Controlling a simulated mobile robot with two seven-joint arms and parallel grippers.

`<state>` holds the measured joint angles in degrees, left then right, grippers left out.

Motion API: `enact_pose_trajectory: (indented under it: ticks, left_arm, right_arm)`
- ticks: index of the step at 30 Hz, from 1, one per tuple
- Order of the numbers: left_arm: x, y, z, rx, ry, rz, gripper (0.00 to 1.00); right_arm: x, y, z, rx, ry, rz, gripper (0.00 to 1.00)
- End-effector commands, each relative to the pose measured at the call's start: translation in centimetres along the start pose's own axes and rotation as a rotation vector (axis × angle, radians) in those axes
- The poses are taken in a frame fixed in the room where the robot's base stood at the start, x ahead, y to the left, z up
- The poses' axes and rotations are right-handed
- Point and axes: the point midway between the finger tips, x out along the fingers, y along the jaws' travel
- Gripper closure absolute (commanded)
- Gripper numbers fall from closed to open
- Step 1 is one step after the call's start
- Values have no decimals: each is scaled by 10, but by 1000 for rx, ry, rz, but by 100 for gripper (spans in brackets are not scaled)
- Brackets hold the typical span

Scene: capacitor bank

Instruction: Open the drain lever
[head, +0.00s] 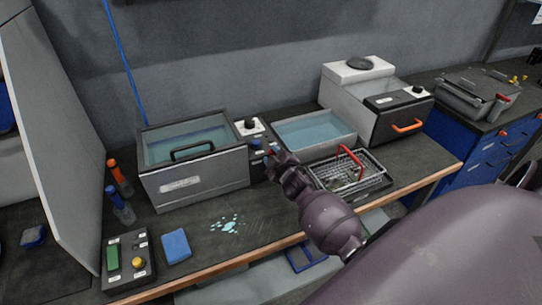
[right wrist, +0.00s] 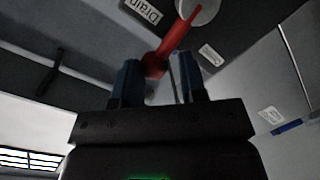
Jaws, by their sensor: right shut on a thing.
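The red drain lever (right wrist: 174,44) shows in the right wrist view, next to a "Drain" label (right wrist: 140,11). It runs at a slant from a round grey pivot (right wrist: 203,10) down to a dark red end between my blue fingertips. My right gripper (right wrist: 158,80) is shut on this end. In the head view my right gripper (head: 272,157) reaches to the small control block (head: 249,128) between the two water tanks. The lever itself is hidden there behind the gripper. My left gripper is not in view.
A lidded grey tank (head: 195,183) stands left of the gripper and an open water basin (head: 313,132) right of it. A wire basket (head: 358,170) with a red handle sits close to my right wrist.

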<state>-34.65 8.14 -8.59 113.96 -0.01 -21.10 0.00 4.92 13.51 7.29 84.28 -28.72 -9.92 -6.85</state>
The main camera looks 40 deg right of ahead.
Motion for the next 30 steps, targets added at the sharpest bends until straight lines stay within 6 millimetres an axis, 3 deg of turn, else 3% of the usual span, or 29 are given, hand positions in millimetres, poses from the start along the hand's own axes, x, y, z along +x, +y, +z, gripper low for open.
enact_pose_trajectory:
  ticks: [1, 20, 21, 26, 30]
  left_arm:
    - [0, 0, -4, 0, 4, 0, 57]
    - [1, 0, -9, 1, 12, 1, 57]
    - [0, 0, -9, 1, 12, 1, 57]
    - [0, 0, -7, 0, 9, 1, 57]
    - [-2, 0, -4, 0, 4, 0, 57]
  right_arm:
    - [0, 9, 5, 4, -7, 8, 100]
    - [0, 7, 11, 44, -8, 0, 100]
    - [0, 7, 11, 43, -9, 0, 58]
    - [-1, 6, 11, 46, -10, -2, 34]
    - [-1, 4, 10, 49, -7, -3, 33]
